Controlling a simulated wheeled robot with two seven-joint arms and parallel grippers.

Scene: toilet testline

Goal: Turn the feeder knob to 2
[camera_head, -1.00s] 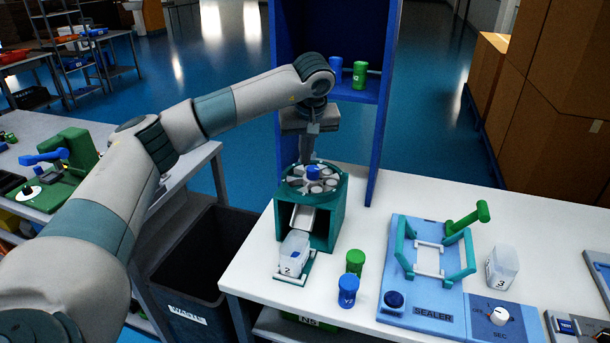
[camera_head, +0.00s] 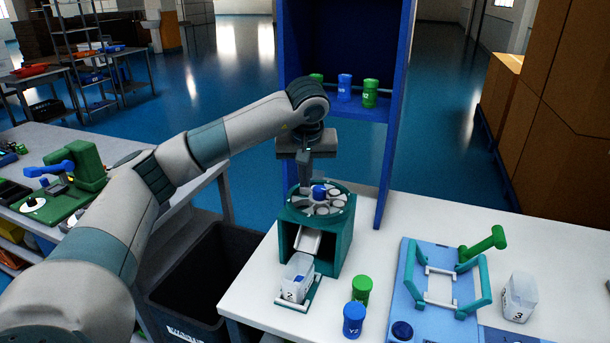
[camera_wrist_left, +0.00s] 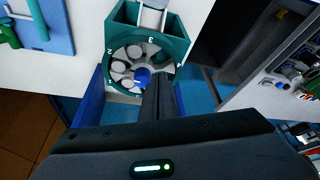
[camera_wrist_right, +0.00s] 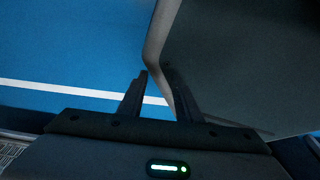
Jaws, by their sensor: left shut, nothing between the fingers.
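The feeder (camera_head: 322,240) is a teal box with a round grey dial on top and a blue knob (camera_head: 319,191) at the dial's centre. In the left wrist view the knob (camera_wrist_left: 142,76) sits among round pockets, with the numbers 2, 3 and 4 on the rim. Which number it points at is unclear. My left gripper (camera_head: 305,187) is shut and empty. Its fingers point down right beside the knob; whether they touch it I cannot tell. My right gripper (camera_wrist_right: 156,72) is open and empty in its wrist view, away from the feeder.
A clear bin marked 2 (camera_head: 296,275) stands under the feeder's chute, with a blue spot inside. Green (camera_head: 361,290) and blue (camera_head: 353,319) bottles stand to its right, then the sealer (camera_head: 425,290) and bin 3 (camera_head: 519,297). A blue shelf (camera_head: 397,130) rises behind the feeder.

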